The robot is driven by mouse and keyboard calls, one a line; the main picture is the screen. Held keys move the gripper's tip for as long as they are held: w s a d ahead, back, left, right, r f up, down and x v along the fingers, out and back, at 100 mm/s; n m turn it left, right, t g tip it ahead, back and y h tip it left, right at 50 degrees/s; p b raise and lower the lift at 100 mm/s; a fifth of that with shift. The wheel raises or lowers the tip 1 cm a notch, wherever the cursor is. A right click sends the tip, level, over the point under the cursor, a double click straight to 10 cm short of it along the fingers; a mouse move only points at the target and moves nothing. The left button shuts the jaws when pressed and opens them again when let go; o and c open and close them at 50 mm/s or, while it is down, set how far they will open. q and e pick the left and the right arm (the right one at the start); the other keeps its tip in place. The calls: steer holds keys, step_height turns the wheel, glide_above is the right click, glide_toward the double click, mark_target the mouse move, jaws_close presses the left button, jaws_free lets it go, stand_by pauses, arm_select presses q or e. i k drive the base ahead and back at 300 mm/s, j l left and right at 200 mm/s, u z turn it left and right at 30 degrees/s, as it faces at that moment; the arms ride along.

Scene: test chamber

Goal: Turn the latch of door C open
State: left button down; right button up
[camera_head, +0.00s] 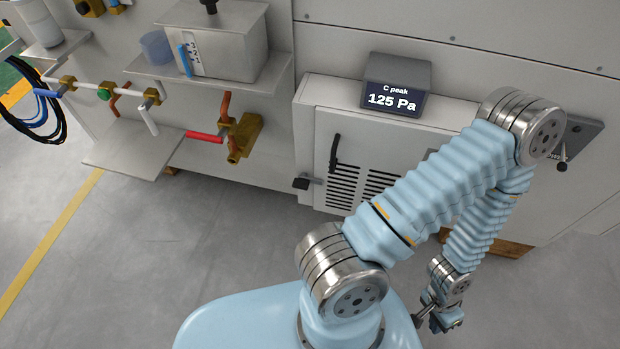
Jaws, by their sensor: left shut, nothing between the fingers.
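A pale cabinet door (322,120) with black louvres sits below a display (397,85) reading "C peak 125 Pa". A black upright handle (334,153) is on the door. A short black latch-like piece (302,183) sticks out to the left at the door's left edge; I cannot tell which of the two is the latch. My left gripper (438,318) hangs low over the floor, to the right of and below the door, apart from it. It is shut and empty. My left arm hides the door's right part. My right gripper is not in view.
A shelf with a metal box (222,45) and a blue cup (156,47) juts out at upper left. Below it are pipes with a red-handled valve (204,137) and a lower shelf (135,148). A small lever (563,158) is at right. The floor (170,240) at left is clear.

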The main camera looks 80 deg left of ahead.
mark_target(301, 182)
steer(key=k+u, duration=0.1)
steer(key=u, duration=2.5)
